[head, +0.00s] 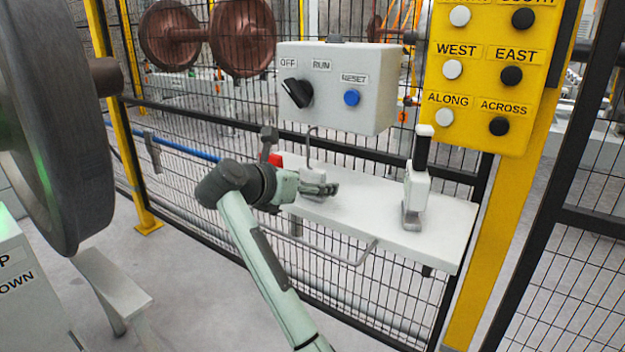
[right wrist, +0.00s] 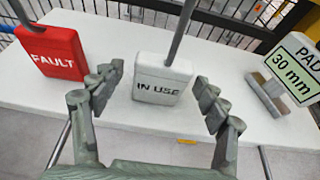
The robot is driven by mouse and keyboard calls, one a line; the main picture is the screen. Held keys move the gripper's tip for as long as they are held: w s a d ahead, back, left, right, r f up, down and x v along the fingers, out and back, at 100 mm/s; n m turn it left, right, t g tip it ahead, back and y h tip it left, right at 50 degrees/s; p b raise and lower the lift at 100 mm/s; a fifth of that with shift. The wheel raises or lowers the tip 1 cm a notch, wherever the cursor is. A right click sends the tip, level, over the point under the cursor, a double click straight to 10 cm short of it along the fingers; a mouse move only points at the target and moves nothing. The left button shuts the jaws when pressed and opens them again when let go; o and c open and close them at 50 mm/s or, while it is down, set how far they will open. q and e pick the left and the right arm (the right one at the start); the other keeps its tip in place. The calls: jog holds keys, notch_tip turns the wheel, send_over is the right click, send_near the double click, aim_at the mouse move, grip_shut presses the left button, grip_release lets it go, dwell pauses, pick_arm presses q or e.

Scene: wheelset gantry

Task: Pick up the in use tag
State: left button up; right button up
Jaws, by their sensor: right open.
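The in use tag (right wrist: 163,80) is a white block with dark "IN USE" lettering and a grey rod rising from its top. It stands upright on the white shelf (right wrist: 240,121). My right gripper (right wrist: 155,88) is open, with one finger on each side of the tag in the right wrist view and nothing held. The tag looks a little beyond the fingertips, and I see no contact. In the head view my right gripper (head: 333,189) partly covers the tag (head: 312,178), whose hooked rod shows above it. My left gripper is not in view.
A red fault tag (right wrist: 55,52) stands left of the in use tag. A 30 mm pad block (head: 417,187) stands to the right on the shelf. A control box (head: 335,88) hangs above, with mesh fence behind. A grey rail runs along the shelf's front.

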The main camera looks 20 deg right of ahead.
jog(key=shift+w+d+f, duration=0.2)
jog(key=shift+w+d, duration=0.05)
jog(key=shift+d, duration=0.1)
jog(key=c, duration=1.2)
jog(key=shift+c, duration=0.4)
jog(key=shift+r, duration=0.15)
